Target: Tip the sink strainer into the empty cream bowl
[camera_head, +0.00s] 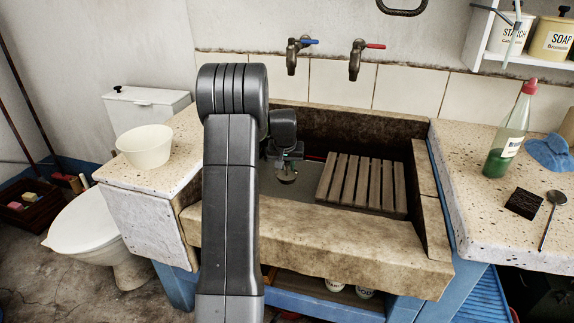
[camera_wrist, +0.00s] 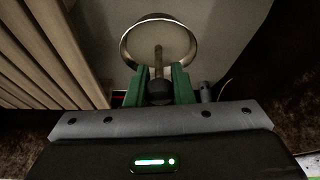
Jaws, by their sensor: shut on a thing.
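The empty cream bowl (camera_head: 145,150) stands upright on the speckled ledge left of the stone trough. My gripper (camera_head: 286,162) is down inside the trough, well to the right of the bowl. In the wrist view, the green fingers of my gripper (camera_wrist: 159,84) are shut on the central stem of the sink strainer (camera_wrist: 178,38), a round thing with a shiny metal rim. In the head view the strainer (camera_head: 287,177) shows small and dark below the fingers. I cannot tell whether it touches the trough floor or what lies in it.
A wooden slatted rack (camera_head: 362,184) lies in the trough right of my gripper. Two taps (camera_head: 355,60) stick out above the trough's back wall. The right ledge holds a green bottle (camera_head: 507,135), a dark scouring pad (camera_head: 524,203) and a spoon (camera_head: 549,220).

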